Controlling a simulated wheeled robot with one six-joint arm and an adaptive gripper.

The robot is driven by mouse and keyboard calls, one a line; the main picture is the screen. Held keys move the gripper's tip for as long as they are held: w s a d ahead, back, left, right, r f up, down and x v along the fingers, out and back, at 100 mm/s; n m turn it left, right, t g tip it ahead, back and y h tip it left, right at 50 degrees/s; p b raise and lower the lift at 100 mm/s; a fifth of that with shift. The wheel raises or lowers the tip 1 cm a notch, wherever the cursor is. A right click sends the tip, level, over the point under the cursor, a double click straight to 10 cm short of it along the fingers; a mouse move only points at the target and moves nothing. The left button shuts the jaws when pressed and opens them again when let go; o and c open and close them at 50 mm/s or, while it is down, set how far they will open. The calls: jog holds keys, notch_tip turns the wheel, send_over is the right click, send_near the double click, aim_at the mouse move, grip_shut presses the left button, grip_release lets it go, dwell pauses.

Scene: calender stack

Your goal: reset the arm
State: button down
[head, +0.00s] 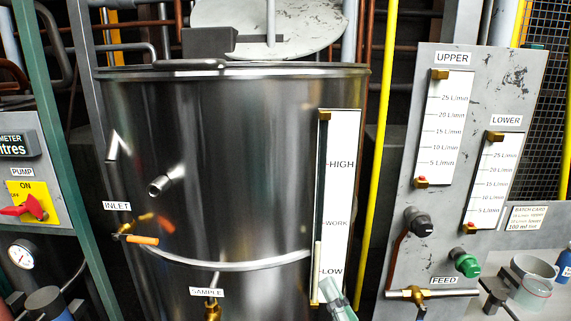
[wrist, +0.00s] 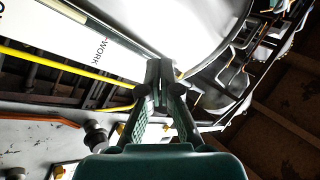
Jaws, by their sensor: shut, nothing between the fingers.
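My gripper (wrist: 160,75) shows in the wrist view, with its two dark fingers meeting at the tips. It is shut and empty. Behind the fingertips are the shiny steel tank (wrist: 195,25) and its white level scale (wrist: 100,42). In the head view the tank (head: 220,150) fills the middle, with the HIGH, WORK and LOW scale (head: 340,170) on its right side. I cannot tell from the wrist view whether the fingertips touch the tank.
A grey panel (head: 405,190) at right carries UPPER and LOWER flow gauges, a black knob (head: 418,222), a green knob (head: 464,262) and a brass FEED valve (head: 415,294). A yellow pipe (head: 376,150) stands between tank and panel. The orange-handled INLET valve (head: 140,239) and SAMPLE tap (head: 212,309) are on the tank.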

jog(key=s+d+f+m+g+h, duration=0.1)
jog(key=s+d+f+h, duration=0.3)
jog(key=s+f, duration=0.5)
jog(key=s+d+f+m+g+h, duration=0.1)
jog(key=s+d+f+h, duration=0.4)
jog(key=f, duration=0.6)
jog(key=s+f+n+g, duration=0.2)
jog(key=s, duration=1.1)
jog(key=s+d+f+n+g+h, duration=0.1)
jog(key=s+f+n+g, duration=0.1)
jog(key=s, duration=1.1)
jog(key=shift+d+f+n, duration=0.15)
jog(key=shift+f+n, duration=0.1)
jog(key=shift+n, duration=0.05)
